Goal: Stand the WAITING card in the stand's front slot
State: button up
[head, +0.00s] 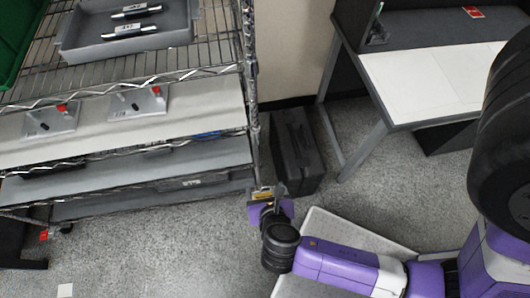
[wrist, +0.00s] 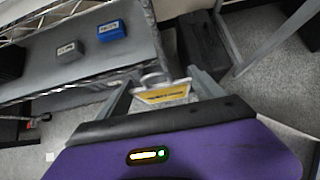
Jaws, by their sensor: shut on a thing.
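My gripper (head: 268,198) is shut on a small card (wrist: 163,94) with a yellow band and white edges. In the wrist view the card sits between the two fingers, with a pale loop-like part at its top edge. Its lettering is too small to read. In the head view the card's yellow face (head: 262,194) shows at the gripper's end, over the floor by the shelf's right post. I cannot surely make out the stand or its front slot. A small dark upright thing (head: 378,34) at the desk's left end is too unclear to name.
A wire shelf (head: 90,82) on the left holds a grey tray (head: 75,42) and two plates with red parts. A desk (head: 425,82) with a red-and-white card (head: 473,12) stands at right. A dark case (head: 298,150) is on the floor between them.

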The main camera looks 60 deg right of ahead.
jog(key=shift+r+p, duration=0.6)
jog(key=shift+p, duration=0.1)
jog(key=shift+a, duration=0.1)
jog(key=s+a+p, duration=0.3)
jog(key=s+a, duration=0.2)
jog(key=a, duration=0.2)
jog(key=shift+s, duration=0.25)
dwell(0.3)
jog(key=shift+f, duration=0.1)
